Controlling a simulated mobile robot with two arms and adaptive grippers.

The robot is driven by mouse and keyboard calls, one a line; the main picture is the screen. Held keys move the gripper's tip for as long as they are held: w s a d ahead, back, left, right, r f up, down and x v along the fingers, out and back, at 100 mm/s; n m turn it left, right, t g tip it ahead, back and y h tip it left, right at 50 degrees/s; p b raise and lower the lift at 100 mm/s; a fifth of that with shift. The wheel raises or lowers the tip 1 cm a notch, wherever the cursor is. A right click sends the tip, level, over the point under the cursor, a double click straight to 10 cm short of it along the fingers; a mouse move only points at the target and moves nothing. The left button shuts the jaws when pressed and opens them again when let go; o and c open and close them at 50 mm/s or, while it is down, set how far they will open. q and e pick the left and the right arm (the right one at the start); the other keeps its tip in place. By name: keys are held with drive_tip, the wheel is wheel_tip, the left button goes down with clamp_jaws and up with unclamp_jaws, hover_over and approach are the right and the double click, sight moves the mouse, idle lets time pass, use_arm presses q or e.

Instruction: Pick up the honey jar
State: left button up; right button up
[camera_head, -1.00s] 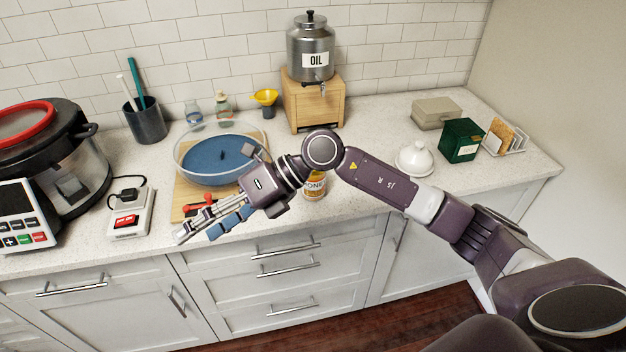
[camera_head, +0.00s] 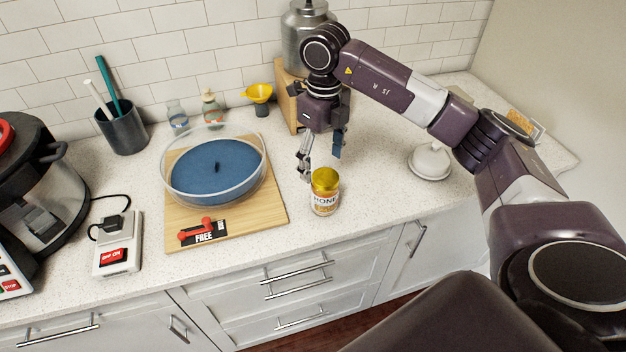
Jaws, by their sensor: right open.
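The honey jar (camera_head: 325,198) stands upright on the counter near its front edge, right of the wooden board. It has a gold lid and a label that reads HONE. My right gripper (camera_head: 321,166) points down just behind and above the jar, with its fingers apart and nothing between them. The fingertips look close to the lid, but I cannot tell whether they touch it. My left gripper is out of view.
A wooden board (camera_head: 262,213) holds a glass bowl with a blue disc (camera_head: 215,165) and a red-handled item (camera_head: 197,232). A white lidded dish (camera_head: 430,162) stands to the right. The metal oil dispenser (camera_head: 298,35) is partly hidden behind my arm.

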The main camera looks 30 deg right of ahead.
sight(326, 176)
drive_tip(key=shift+f, duration=0.35)
drive_tip(key=f+p, duration=0.1)
drive_tip(key=s+f, duration=0.1)
drive_tip(key=f+p, duration=0.1)
drive_tip(key=shift+s+d+p, duration=0.2)
drive_tip(key=shift+s+p, duration=0.05)
drive_tip(key=shift+p, duration=0.05)
drive_tip(key=shift+w+f+p, duration=0.2)
drive_tip(key=shift+f+p, duration=0.35)
drive_tip(key=shift+f, duration=1.25)
drive_tip(key=c, duration=1)
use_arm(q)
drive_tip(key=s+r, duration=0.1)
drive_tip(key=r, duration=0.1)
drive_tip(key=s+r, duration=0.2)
use_arm(e)
drive_tip(key=shift+w+r, duration=0.1)
drive_tip(key=c, duration=0.8)
